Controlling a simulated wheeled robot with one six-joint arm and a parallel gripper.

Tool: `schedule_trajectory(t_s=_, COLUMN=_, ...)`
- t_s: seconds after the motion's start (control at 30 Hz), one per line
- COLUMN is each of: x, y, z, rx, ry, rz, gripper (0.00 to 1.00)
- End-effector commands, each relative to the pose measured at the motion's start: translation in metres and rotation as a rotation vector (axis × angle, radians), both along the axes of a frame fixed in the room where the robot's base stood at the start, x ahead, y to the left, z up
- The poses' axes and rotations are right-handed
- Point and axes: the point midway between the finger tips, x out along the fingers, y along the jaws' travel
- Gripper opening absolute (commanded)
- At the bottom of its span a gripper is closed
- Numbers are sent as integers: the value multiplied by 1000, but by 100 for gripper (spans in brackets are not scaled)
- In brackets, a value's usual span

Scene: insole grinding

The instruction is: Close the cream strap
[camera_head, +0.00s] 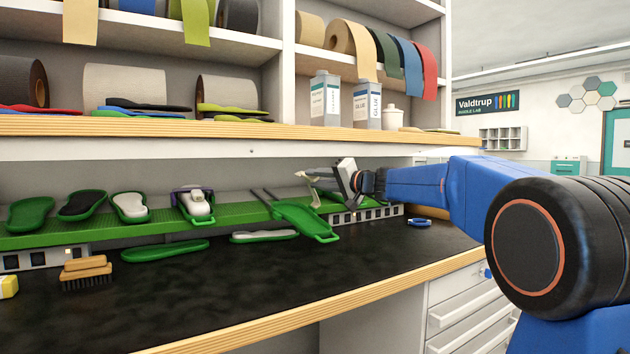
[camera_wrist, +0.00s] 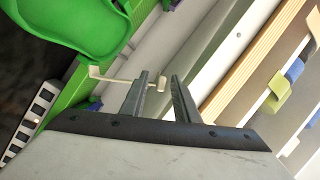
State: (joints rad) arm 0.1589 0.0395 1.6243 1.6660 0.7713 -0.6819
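The cream strap (camera_wrist: 112,78) is a thin bar with an upturned end, in the wrist view. It runs from the left toward my gripper (camera_wrist: 161,78), and its small block-like tip lies in the gap between the two fingertips. The fingers are apart, and the left finger overlaps the strap; I cannot tell whether they touch. The strap's base is unclear.
The green rack (camera_head: 240,213) carries several green insole holders, one with a purple strap (camera_head: 182,191). A green tray with a handle (camera_head: 308,220) leans at its front edge. A brush (camera_head: 86,270) lies on the black worktop. A shelf (camera_head: 240,128) with glue cans overhangs the rack.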

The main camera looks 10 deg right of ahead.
Motion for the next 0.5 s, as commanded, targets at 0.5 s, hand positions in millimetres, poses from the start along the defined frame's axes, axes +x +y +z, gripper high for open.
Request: schedule_trajectory(t_s=0.5, x=6, y=5, z=0, rx=0, ry=-1, rz=1, gripper=7)
